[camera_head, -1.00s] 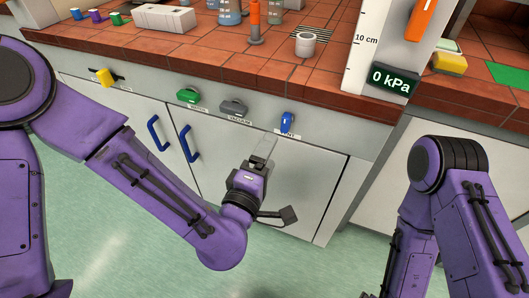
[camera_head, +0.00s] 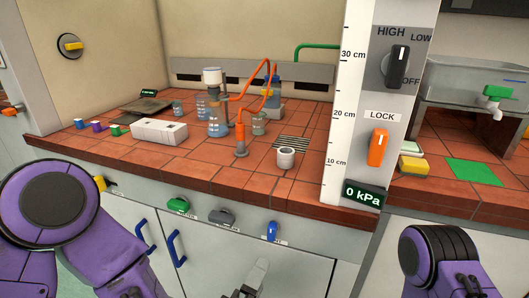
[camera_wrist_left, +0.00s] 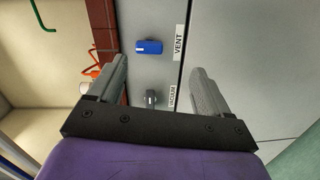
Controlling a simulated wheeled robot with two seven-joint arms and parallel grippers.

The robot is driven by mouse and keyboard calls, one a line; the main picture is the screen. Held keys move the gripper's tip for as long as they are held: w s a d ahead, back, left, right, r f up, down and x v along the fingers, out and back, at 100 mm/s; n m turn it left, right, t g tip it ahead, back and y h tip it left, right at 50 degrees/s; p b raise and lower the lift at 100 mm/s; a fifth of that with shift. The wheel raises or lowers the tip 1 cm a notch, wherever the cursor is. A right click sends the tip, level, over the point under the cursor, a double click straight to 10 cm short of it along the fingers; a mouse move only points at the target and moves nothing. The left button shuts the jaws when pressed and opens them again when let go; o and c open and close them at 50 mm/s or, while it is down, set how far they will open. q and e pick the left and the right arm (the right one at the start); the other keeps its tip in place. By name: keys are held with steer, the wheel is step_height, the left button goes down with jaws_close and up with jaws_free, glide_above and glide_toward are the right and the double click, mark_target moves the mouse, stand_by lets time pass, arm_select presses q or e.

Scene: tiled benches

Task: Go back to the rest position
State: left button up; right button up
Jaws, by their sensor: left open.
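My left gripper (camera_head: 256,279) shows at the bottom edge of the head view, in front of the white cabinet door (camera_head: 210,240). In the left wrist view its two fingers (camera_wrist_left: 160,72) stand wide apart with nothing between them. Beyond them are a blue knob (camera_wrist_left: 148,47) labelled VENT and a grey knob (camera_wrist_left: 151,98), both clear of the fingers. The left arm's purple links fill the lower left of the head view. Only a purple and black part of my right arm shows at lower right; its gripper is out of view.
The red-tiled bench (camera_head: 200,173) holds several flasks, a white block (camera_head: 158,130) and a white cup (camera_head: 286,158). A post with an orange LOCK switch (camera_head: 377,146) stands at right. Green (camera_head: 178,205) and grey (camera_head: 222,216) knobs and blue handles (camera_head: 177,248) protrude from the front.

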arm_select(q)
steer(key=s+a+f+m+g+y+p, duration=0.2)
steer(key=s+a+f+g+y, duration=0.15)
steer(key=a+f, duration=0.35)
steer(key=s+a+f+m+g+y+p, duration=0.1)
steer(key=s+a+f+m+g+y, duration=0.2)
steer(key=a+f, duration=0.45)
steer(key=s+a+f+g+y+p, duration=0.1)
steer(key=s+a+f+g+p, duration=0.1)
steer(key=s+a, duration=0.4)
steer(key=s+a+f+g+y+p, duration=0.2)
steer(key=s+a+f+g, duration=0.2)
steer(key=s+a, duration=0.3)
steer(key=shift+s+a+f, duration=0.15)
steer(key=shift+s+f, duration=0.1)
steer(key=shift+f, duration=0.25)
steer(key=shift+g, duration=0.25)
stand_by(0.8)
